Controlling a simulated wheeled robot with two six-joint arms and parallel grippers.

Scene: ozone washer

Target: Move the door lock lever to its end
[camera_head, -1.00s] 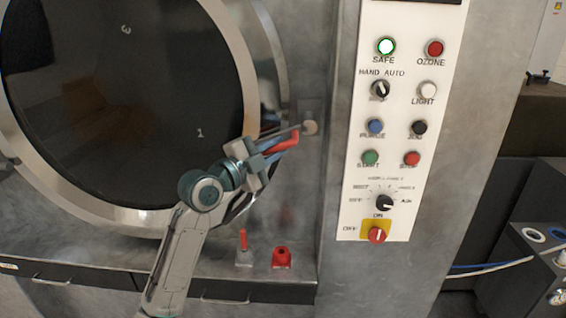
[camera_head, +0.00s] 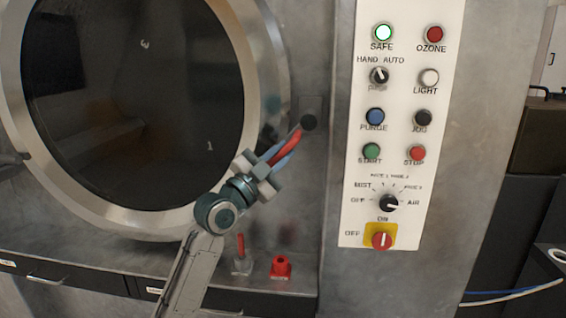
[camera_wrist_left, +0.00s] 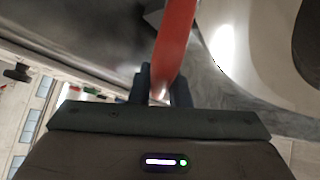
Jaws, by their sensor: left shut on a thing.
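In the left wrist view the red lever (camera_wrist_left: 176,40) runs up from between the dark fingers (camera_wrist_left: 160,88). My right gripper is not in view.
A white control panel (camera_head: 400,110) with buttons and knobs stands right of the lever. Bare metal lies between lever and panel.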

